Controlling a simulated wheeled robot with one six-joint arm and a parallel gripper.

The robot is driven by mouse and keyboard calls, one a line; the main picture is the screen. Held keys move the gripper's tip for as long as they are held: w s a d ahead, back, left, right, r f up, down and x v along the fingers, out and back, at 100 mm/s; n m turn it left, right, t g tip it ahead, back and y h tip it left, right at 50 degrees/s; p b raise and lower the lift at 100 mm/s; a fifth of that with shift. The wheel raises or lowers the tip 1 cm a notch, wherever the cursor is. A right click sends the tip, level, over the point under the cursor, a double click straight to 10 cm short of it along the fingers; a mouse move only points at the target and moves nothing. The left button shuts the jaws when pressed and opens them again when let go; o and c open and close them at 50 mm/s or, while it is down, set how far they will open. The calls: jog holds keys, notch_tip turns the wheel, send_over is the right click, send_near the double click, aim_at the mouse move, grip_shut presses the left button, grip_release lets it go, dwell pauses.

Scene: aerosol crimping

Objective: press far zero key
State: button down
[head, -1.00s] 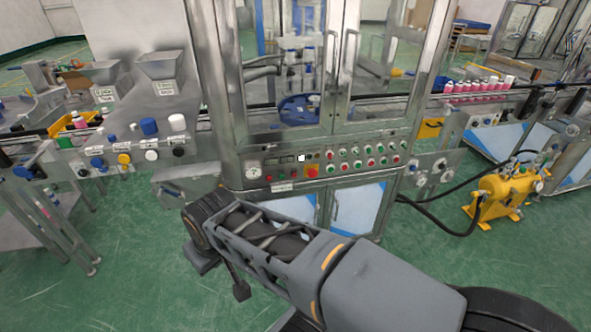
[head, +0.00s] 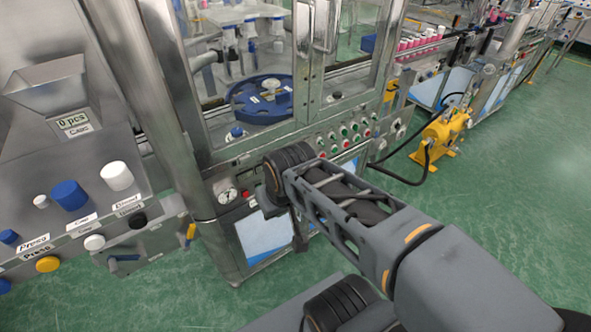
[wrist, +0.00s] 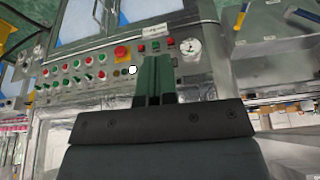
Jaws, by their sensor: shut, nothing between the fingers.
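In the wrist view, my gripper (wrist: 155,62) is shut and empty. Its dark green fingers point toward the control panel (wrist: 88,82) of the crimping machine. A small white round key (wrist: 132,70) shows on the panel just left of the fingers, apart from them in the picture. I cannot read any marking on it, so I cannot tell whether it is the far zero key. A red emergency button (wrist: 122,52) sits up and left of it. In the head view, my arm covers part of the panel, and I cannot make out the fingertips.
Rows of green and red buttons (wrist: 75,72) and a round gauge (wrist: 190,47) flank the fingers. In the head view, a cap hopper (head: 45,90) with a "0 pcs" display (head: 73,121) stands left. A yellow pump (head: 440,135) stands right, with open green floor in front.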

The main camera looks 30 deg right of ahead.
jog(key=shift+w+d, duration=0.2)
jog(key=shift+w, duration=0.1)
jog(key=w+d+f+m+g+y+b, duration=0.1)
jog(key=w+f+m+y+b, duration=0.2)
jog(key=f+b, duration=0.45)
jog(key=w+f+m+y+b, duration=0.2)
jog(key=w+f+m+b, duration=0.1)
jog(key=f+b, duration=0.45)
jog(key=w+d+f+m+t+y+b, duration=0.4)
jog(key=w+d+f+m+t+b, duration=0.2)
jog(key=w+d+f+b, duration=0.3)
jog(key=shift+w+d+f+m+b, duration=0.3)
jog(key=shift+w+d+f+b, duration=0.15)
jog(key=shift+d+f, duration=0.5)
